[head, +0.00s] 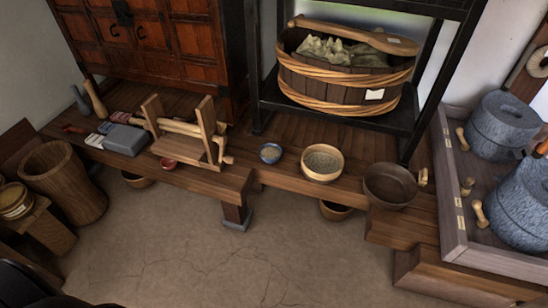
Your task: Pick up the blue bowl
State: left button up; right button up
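The blue bowl (270,153) is small and sits upright on the low wooden bench (215,178), near the middle of the head view. Its rim is blue, and something pale and yellowish shows inside it. It stands apart from the larger wooden bowl on its right. Neither of my grippers can be made out in the head view, and nothing is seen touching the blue bowl.
Right of it are a wooden bowl of grain (323,162) and a dark shallow bowl (390,185). A wooden roller device (208,135) stands left. A black stand (262,92) with a banded tub (345,82) rises behind. Stone querns (503,125) sit right. The floor in front is clear.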

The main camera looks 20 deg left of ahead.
aim_at(269, 153)
jog(key=i+l, duration=0.2)
jog(key=i, duration=0.25)
jog(key=i+l+u, duration=0.1)
jog(key=i, duration=0.3)
jog(key=i+l, duration=0.3)
jog(key=i, duration=0.15)
